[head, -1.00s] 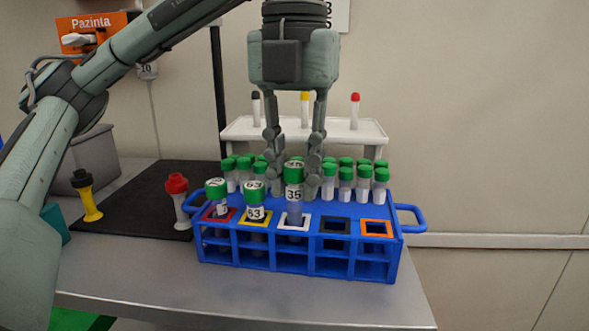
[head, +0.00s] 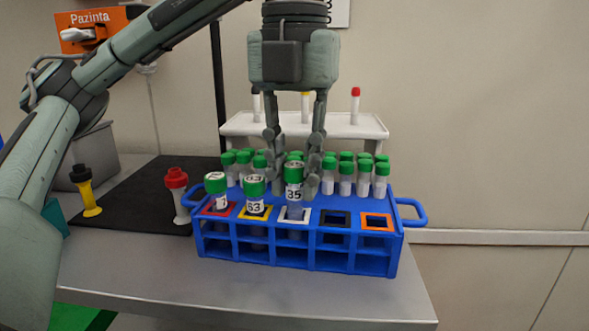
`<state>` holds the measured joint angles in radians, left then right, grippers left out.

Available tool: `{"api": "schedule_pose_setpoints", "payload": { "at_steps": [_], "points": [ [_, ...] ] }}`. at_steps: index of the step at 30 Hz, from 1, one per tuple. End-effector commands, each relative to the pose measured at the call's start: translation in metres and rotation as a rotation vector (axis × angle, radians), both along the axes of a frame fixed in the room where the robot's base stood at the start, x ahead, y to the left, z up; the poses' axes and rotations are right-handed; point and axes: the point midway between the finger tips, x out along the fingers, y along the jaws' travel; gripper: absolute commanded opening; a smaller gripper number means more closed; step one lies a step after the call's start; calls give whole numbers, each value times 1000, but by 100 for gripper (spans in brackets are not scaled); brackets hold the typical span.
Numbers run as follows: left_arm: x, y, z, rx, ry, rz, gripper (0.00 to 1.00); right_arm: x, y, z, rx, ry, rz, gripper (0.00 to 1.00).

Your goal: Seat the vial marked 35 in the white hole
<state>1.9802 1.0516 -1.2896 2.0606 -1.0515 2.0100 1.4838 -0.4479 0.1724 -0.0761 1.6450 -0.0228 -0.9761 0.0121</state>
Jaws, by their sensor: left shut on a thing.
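The vial marked 35 (head: 294,194) has a green cap and stands upright at the white-framed hole (head: 308,218) of the blue rack (head: 300,258). Its lower end is inside the white frame; its cap stands higher than the vials to its left. My left gripper (head: 294,186) comes down from above, with one finger on each side of this vial, shut on it. How deep the vial sits is hard to see. My right gripper is not in view.
The vial marked 63 (head: 255,197) stands in the yellow-framed hole, another green-capped vial (head: 218,189) in the red one. Black-framed (head: 335,222) and orange-framed (head: 377,222) holes are empty. Several green-capped vials stand close behind. A white rack (head: 350,125) stands farther back.

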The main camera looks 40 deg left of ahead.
Motion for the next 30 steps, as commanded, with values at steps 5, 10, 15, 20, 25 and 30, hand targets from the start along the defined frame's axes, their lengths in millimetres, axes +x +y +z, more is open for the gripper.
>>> {"api": "schedule_pose_setpoints", "payload": {
  "at_steps": [5, 10, 15, 20, 25, 30],
  "points": [
    [0, 0, -3, 0, 0, 0, 5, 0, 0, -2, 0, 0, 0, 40],
    [0, 0, -6, 0, 0, 0, 5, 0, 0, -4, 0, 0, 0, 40],
    [0, 0, -8, 0, 0, 0, 5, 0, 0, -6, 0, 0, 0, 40],
    [0, 0, -10, 0, 0, 0, 5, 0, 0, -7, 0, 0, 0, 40],
    [0, 0, -10, 0, 0, 0, 5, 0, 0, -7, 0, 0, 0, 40],
    [0, 0, -10, 0, 0, 0, 5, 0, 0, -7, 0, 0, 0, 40]
  ]
}}
